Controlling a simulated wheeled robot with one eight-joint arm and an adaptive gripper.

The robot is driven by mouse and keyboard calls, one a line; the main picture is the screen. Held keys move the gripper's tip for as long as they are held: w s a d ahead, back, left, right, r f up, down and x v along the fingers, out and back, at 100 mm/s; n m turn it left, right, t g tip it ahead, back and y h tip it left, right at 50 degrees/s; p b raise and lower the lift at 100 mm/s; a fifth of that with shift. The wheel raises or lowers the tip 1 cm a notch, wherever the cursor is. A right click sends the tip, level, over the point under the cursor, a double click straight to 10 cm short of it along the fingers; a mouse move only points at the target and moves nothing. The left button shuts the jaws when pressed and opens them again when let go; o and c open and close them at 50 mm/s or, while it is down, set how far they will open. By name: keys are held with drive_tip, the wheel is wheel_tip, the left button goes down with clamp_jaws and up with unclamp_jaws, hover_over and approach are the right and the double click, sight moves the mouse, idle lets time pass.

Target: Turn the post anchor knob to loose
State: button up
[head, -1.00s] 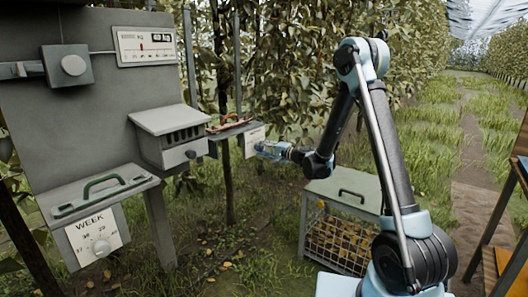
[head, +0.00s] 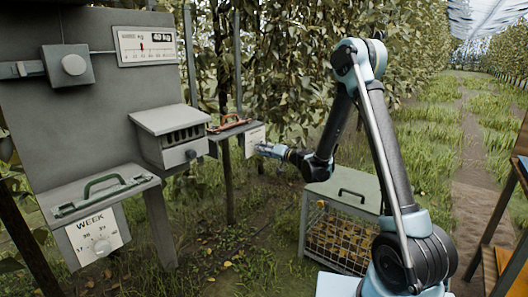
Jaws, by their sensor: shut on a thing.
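A small white label plate (head: 255,140) hangs below the front edge of a small grey shelf at the middle of the head view. Its print is too small to read. My gripper (head: 261,149) reaches in from the right and meets the front of this plate. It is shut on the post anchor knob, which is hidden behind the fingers. The knob's setting cannot be read.
An orange-handled tool (head: 230,122) lies on the small shelf. A grey slotted box (head: 165,127) and a WEEK dial plate (head: 97,236) are on the left panel. A lidded wire crate (head: 345,192) stands below my arm. Foliage fills the back.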

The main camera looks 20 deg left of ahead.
drive_tip(key=shift+d, duration=0.1)
idle(0.4)
drive_tip(key=o, duration=1.1)
drive_tip(key=shift+f, duration=0.1)
drive_tip(key=shift+c, duration=0.2)
drive_tip(key=v, duration=1.1)
drive_tip(key=shift+d, duration=0.4)
drive_tip(key=shift+s, duration=0.2)
